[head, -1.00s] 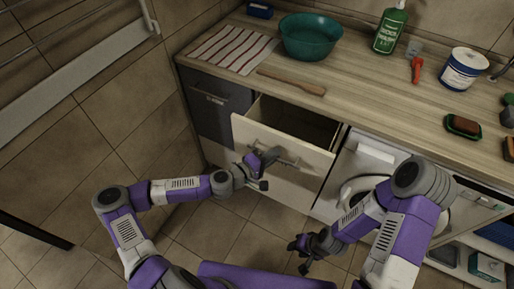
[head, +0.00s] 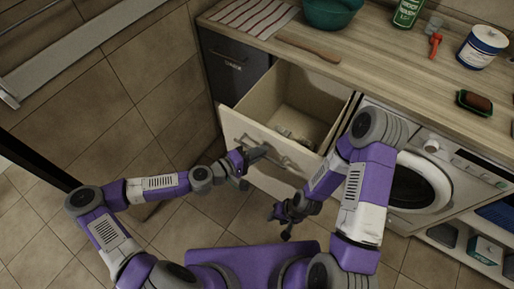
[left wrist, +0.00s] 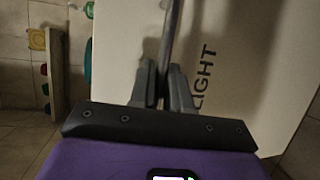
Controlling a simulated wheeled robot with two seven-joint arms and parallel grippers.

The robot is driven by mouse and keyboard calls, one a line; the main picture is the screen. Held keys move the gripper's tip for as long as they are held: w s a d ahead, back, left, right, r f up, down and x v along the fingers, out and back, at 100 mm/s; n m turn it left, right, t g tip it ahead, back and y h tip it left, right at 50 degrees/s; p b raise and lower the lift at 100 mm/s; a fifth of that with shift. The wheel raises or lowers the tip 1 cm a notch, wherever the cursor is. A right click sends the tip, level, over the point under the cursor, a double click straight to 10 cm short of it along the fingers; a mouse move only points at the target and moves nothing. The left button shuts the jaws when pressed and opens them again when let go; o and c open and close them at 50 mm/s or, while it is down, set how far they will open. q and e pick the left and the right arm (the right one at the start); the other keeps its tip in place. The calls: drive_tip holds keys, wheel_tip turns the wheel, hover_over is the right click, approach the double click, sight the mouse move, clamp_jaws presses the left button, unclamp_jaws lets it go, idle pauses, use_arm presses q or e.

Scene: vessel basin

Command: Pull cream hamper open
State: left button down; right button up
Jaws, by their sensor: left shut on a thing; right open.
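The cream hamper (head: 231,124) is a deep drawer under the counter, pulled well out. Its inside shows in the head view, with some pale things at the bottom that are too small to name. A grey bar handle (head: 277,158) runs along its front. My left gripper (head: 243,165) is at the handle's left part. In the left wrist view, the left gripper's fingers (left wrist: 164,88) are shut on the bar handle (left wrist: 171,35), before the cream front with the letters "LIGHT". My right gripper (head: 283,217) is open and empty, low in front of the drawer and apart from it.
A dark drawer front (head: 231,72) is left of the hamper. A washing machine (head: 424,180) stands to its right. The wooden counter (head: 385,70) above holds a teal basin (head: 331,12), a wooden spatula (head: 309,48) and a white-and-blue tin (head: 481,48). Tiled floor lies in front.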

use_arm(q)
drive_tip(key=c, duration=1.4)
unclamp_jaws()
drive_tip(key=shift+c, duration=0.2)
drive_tip(key=shift+a, duration=0.1)
drive_tip(key=p+v, duration=0.1)
drive_tip(key=v, duration=0.6)
drive_tip(key=shift+s+a, duration=0.15)
drive_tip(key=shift+r, duration=0.1)
